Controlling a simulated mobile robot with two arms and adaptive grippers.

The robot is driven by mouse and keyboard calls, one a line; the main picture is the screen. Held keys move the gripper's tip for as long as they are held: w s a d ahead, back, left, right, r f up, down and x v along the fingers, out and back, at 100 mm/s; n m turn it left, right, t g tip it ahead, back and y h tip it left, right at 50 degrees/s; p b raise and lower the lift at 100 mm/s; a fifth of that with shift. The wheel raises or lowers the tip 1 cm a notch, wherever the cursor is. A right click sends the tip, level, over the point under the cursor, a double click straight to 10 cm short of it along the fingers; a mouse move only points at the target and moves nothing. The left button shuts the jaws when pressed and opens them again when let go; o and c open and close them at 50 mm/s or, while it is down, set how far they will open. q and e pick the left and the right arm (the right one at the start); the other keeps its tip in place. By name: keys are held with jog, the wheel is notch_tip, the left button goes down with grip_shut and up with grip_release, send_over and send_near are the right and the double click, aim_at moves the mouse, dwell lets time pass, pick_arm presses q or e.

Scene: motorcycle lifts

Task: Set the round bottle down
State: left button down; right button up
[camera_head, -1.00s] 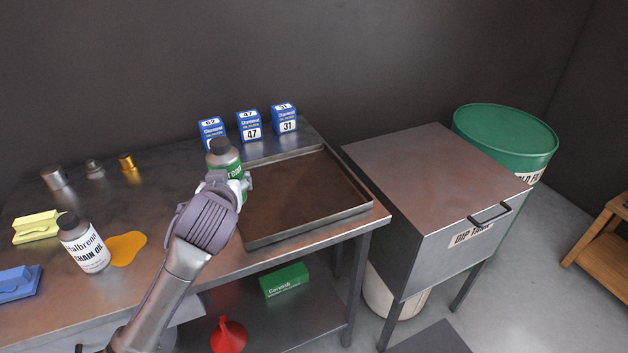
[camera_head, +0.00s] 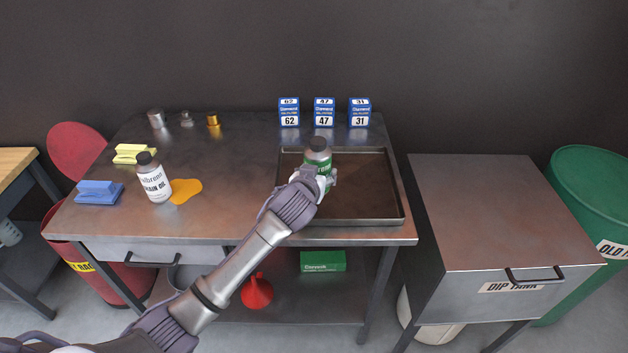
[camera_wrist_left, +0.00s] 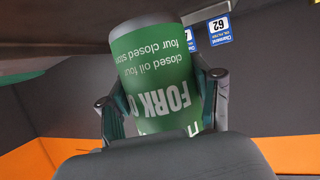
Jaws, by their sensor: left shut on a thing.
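The round bottle is a green fork oil bottle (camera_head: 318,160) with a dark cap, upright over the left part of the shallow metal tray (camera_head: 397,190). My left gripper (camera_head: 318,182) is shut on it from the front. The left wrist view is upside down and shows the bottle (camera_wrist_left: 155,65) between the two fingers (camera_wrist_left: 163,105), its base end close to a dark surface. I cannot tell whether the base touches the tray. The gripper hides the lower bottle in the head view. My right gripper is not in view.
Blue boxes 62 (camera_head: 289,113), 47 (camera_head: 324,112) and 31 (camera_head: 359,112) stand behind the tray. A white chain oil bottle (camera_head: 153,180) stands left beside an orange puddle (camera_head: 187,191). The tray's right part is bare. The dip tank (camera_head: 500,200) stands right of the bench.

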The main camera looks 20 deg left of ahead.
pick_arm(q)
jog(key=shift+w+a+f, duration=0.7)
jog(key=shift+w+a, duration=0.25)
jog(key=shift+w, duration=0.05)
jog(key=shift+w+a+f, duration=0.25)
jog(key=shift+a+f, duration=0.05)
jog(key=shift+f, duration=0.15)
notch_tip(320, 180, down, 4)
jog(key=shift+r+p, duration=0.15)
jog(key=shift+p, duration=0.25)
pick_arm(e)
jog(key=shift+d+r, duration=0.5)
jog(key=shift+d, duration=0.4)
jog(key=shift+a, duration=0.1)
pick_arm(q)
jog(key=shift+f, duration=0.2)
jog(key=shift+c, duration=1.1)
grip_release()
jog(key=shift+s, duration=0.1)
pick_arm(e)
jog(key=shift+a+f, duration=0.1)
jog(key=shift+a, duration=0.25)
pick_arm(q)
jog(key=shift+r, duration=0.1)
